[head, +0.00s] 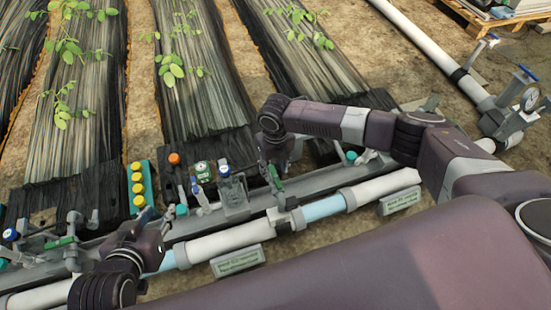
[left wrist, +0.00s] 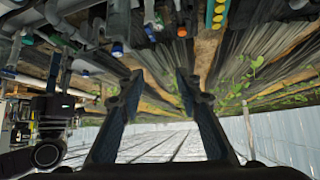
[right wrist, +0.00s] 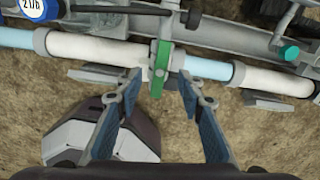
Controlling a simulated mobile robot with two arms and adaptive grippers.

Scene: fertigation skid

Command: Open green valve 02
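A green valve handle (head: 275,178) sits on the white and light-blue pipe in the head view. In the right wrist view the green handle (right wrist: 160,70) stands crosswise to the pipe (right wrist: 95,47). My right gripper (head: 272,165) is over it. Its open fingers (right wrist: 159,80) are on either side of the handle, with gaps showing; contact cannot be told. Another green handle (head: 60,243) is at the left. The number of either valve cannot be read. My left gripper (head: 152,245) is low at the left near the pipe; its fingers (left wrist: 157,78) are open and empty.
Grey label plates (head: 237,262) and (head: 400,202) stand before the pipe; their text is too small. A panel with yellow buttons (head: 137,185), an orange knob (head: 174,158) and gauges is behind. Covered plant beds (head: 200,90) lie beyond. A white pipe with a gauge (head: 530,99) is at right.

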